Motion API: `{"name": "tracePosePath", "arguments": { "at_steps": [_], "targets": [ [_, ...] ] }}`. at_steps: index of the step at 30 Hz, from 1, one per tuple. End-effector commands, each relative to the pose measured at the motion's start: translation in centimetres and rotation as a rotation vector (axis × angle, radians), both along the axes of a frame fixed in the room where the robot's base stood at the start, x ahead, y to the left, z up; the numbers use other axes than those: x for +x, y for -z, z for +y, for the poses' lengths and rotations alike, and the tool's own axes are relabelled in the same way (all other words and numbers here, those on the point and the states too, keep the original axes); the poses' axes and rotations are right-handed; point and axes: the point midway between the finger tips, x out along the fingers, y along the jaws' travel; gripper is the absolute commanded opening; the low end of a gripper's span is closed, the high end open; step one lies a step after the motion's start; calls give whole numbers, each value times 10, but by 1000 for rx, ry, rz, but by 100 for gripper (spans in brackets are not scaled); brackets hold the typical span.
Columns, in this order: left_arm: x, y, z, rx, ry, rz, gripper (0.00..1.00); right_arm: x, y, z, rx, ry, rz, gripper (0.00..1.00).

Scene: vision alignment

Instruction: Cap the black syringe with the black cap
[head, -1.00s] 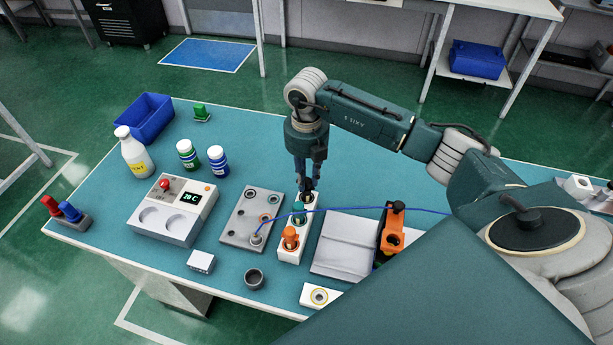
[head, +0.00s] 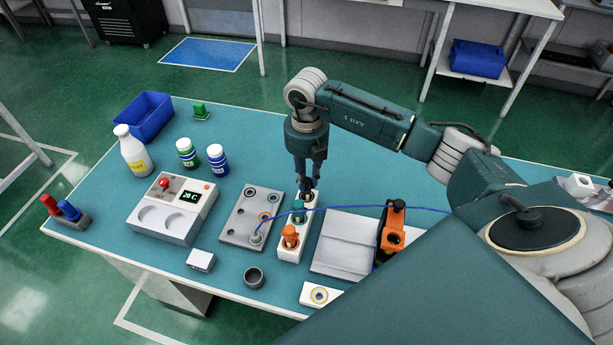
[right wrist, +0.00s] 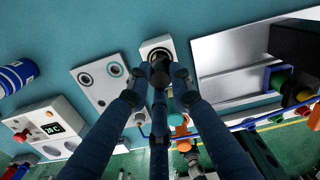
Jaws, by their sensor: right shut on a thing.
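My right gripper (head: 307,189) points down over the far end of a narrow white rack (head: 289,256). It is shut on a small black piece, probably the black cap (right wrist: 160,74), which shows between the fingertips in the right wrist view. The cap is at or just above the rack's far slot; I cannot tell whether it touches. A green piece (head: 299,215) and an orange piece (head: 290,236) stand in the same rack, nearer the front. I cannot pick out the black syringe with certainty. My left gripper is not in view.
A grey plate with round holes (head: 238,228) lies left of the rack. A blue cable (head: 350,209) crosses above the rack. A grey sloped panel (head: 338,255) and an orange-and-black device (head: 392,235) stand to the right. A dark cup (head: 254,279) is in front.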

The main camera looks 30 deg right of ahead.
Motion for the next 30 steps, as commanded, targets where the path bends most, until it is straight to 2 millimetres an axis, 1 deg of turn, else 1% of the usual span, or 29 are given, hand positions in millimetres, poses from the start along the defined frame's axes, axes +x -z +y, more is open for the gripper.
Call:
{"name": "tracePosePath", "arguments": {
  "at_steps": [5,6,8,9,15,16,18,26,30],
  "targets": [
    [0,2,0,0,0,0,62,0,2,0,0,0,0,10],
    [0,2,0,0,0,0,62,0,2,0,0,0,0,22],
    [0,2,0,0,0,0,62,0,2,0,0,0,0,34],
    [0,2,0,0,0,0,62,0,2,0,0,0,0,42],
    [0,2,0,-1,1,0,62,0,2,0,0,0,0,42],
    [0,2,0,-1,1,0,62,0,2,0,0,0,0,44],
    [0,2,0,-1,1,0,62,0,2,0,0,0,0,58],
    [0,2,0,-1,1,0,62,0,2,0,0,0,0,58],
    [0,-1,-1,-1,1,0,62,0,-1,0,0,0,0,58]
  ]
}}
